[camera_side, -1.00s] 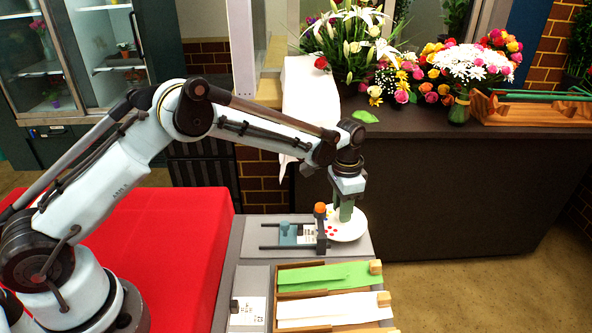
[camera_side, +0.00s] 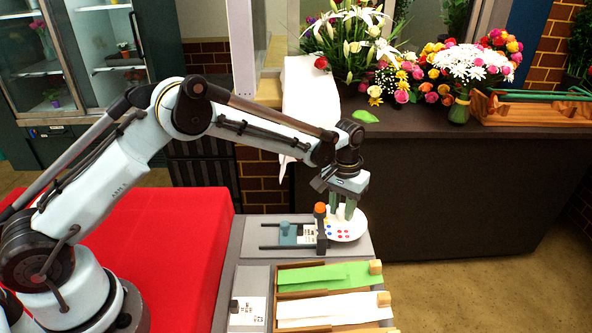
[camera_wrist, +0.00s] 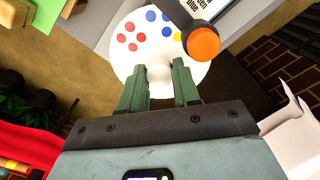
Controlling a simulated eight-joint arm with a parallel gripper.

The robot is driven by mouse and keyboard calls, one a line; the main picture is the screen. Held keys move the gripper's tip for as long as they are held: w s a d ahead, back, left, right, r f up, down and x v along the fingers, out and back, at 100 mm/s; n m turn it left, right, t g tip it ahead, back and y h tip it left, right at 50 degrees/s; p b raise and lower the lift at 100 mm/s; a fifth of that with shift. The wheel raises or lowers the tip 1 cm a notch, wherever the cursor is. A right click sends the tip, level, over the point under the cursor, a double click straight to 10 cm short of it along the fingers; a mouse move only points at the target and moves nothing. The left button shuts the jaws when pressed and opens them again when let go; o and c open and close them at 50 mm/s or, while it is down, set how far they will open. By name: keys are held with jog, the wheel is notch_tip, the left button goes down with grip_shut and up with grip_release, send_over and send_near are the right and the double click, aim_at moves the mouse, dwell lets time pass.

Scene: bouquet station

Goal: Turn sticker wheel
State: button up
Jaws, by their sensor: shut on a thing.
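The sticker wheel (camera_side: 356,228) is a round white disc on the grey station top, also in the wrist view (camera_wrist: 126,67). It carries clusters of red and blue dots, and some yellow beside the orange knob. A pale round hub (camera_wrist: 158,76) rises from its middle. My gripper (camera_side: 343,213) points down over the wheel. In the wrist view, its two green fingers (camera_wrist: 158,73) stand on either side of the hub and are shut on it. The orange knob covers part of the wheel's edge.
The orange knob (camera_side: 320,208) on a dark post stands close left of my fingers. A rail fixture with a blue-grey block (camera_side: 288,234) lies left of it. A tray holds green paper (camera_side: 325,275) and white paper (camera_side: 330,308) in front. The dark counter (camera_side: 450,190) is behind.

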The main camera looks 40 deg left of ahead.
aim_at(341, 210)
dwell(0.4)
jog(key=o, duration=1.1)
jog(key=shift+c, duration=0.2)
jog(key=shift+r, duration=0.15)
notch_tip(341, 210, up, 12)
jog(key=shift+a, duration=0.1)
